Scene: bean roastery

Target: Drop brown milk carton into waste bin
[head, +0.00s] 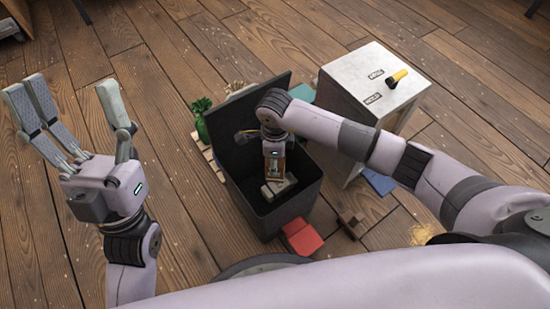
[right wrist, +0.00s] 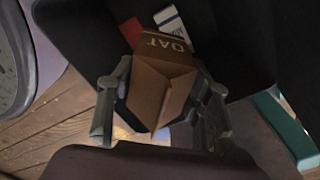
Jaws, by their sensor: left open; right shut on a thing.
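The brown milk carton (right wrist: 165,85), marked OAT, sits between the two fingers of my right gripper (right wrist: 160,108) in the right wrist view. In the head view my right gripper (head: 277,183) is shut on it, inside the opening of the dark grey waste bin (head: 290,217). Only a small brown part of the carton (head: 274,164) shows there, the rest hidden by the gripper. The bin's lid stands open at the back. My left gripper (head: 68,120) is open and empty at the far left, well away from the bin.
A pale cabinet (head: 345,85) with a yellow-and-black handle (head: 397,78) stands right of the bin. A green object (head: 202,120) is behind left. Wooden floor is clear at left.

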